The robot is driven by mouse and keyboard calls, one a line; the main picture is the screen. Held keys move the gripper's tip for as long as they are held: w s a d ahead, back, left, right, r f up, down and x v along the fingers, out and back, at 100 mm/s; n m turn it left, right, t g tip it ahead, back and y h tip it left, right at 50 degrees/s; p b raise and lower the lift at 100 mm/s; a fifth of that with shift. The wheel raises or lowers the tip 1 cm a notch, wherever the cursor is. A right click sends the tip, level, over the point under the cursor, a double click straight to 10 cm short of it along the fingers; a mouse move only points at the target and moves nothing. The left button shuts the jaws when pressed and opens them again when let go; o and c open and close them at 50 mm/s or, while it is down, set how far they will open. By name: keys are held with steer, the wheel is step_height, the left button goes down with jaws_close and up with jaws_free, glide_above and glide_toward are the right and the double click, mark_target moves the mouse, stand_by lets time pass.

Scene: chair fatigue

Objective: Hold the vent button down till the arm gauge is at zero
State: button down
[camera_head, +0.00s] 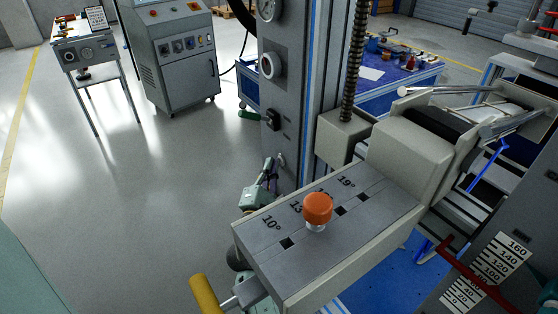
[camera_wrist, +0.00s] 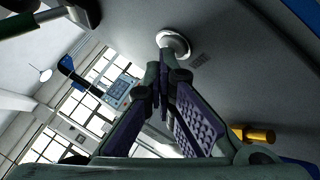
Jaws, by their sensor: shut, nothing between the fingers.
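My gripper (camera_head: 268,164) is low beside the grey column (camera_head: 291,90) in the head view, its fingers pointing up near the column's front face. In the wrist view my gripper (camera_wrist: 160,72) is shut and empty. Just beyond its tips is a round, pale metal button or knob (camera_wrist: 174,42) on a grey panel, with a small label beside it. It may be the vent button; I cannot tell whether the fingertips touch it. A round gauge (camera_head: 268,8) on the column is cut by the top edge. Its reading is not legible, and I cannot confirm that it is the arm gauge.
A grey arm block (camera_head: 385,212) with an orange knob (camera_head: 318,207) juts out at front right. A yellow handle (camera_head: 206,295) is below it. A round fitting (camera_head: 270,66) and black switch (camera_head: 272,119) are on the column. The floor at left is open before a grey cabinet (camera_head: 180,60).

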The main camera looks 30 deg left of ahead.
steer(key=shift+s+a, duration=0.3)
steer(key=shift+s, duration=0.45)
steer(key=shift+s, duration=0.1)
steer(key=shift+s+a+b, duration=0.3)
steer(key=shift+s, duration=0.45)
steer(key=shift+s+a+b, duration=0.25)
steer(key=shift+s+a, duration=0.1)
steer(key=shift+s, duration=0.35)
steer(key=shift+s+a+b, duration=0.3)
steer(key=shift+s, duration=0.45)
